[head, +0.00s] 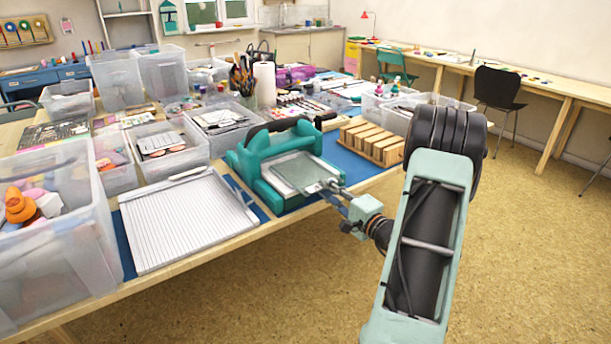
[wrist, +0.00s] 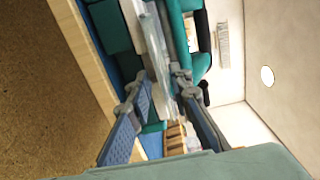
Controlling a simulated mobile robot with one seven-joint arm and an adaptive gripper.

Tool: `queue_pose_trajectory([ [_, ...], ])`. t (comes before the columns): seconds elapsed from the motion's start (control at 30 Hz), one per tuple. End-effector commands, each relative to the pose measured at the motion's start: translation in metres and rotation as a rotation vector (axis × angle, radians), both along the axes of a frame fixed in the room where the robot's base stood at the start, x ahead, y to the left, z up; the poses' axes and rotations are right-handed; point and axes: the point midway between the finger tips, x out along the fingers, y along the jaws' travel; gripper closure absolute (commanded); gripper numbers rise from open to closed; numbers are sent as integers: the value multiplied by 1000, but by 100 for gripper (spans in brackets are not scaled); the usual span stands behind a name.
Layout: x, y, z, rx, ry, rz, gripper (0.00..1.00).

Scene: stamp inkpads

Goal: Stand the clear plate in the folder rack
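The clear plate (head: 299,173) lies flat on the bed of a teal hand-press machine (head: 262,166) on the table. In the wrist view the clear plate (wrist: 156,42) shows edge-on, running into the space between the fingers. My gripper (head: 328,188) is at the plate's front right corner, and in the wrist view my gripper (wrist: 160,80) has its fingers apart on either side of the plate's edge. I cannot tell whether one finger touches it. The wooden folder rack (head: 371,141), with several upright slats, stands behind and right of the machine; its slats look empty.
A white scoring board (head: 186,219) lies left of the machine. Clear plastic bins (head: 58,235) crowd the table's left side. Tubs (head: 395,108) stand behind the rack. The table's front edge runs below my gripper, with open floor (head: 270,290) in front.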

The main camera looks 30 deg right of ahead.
Motion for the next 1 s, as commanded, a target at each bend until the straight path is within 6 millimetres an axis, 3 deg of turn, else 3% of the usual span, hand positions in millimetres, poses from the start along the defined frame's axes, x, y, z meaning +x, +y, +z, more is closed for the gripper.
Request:
queue_pose_trajectory([
  [0.1,0,0,0,0,0,0,81],
  [0.3,0,0,0,0,0,0,100],
  [0.57,-1,0,3,-1,-1,0,100],
  [1.0,-12,-1,23,-1,-2,0,100],
])
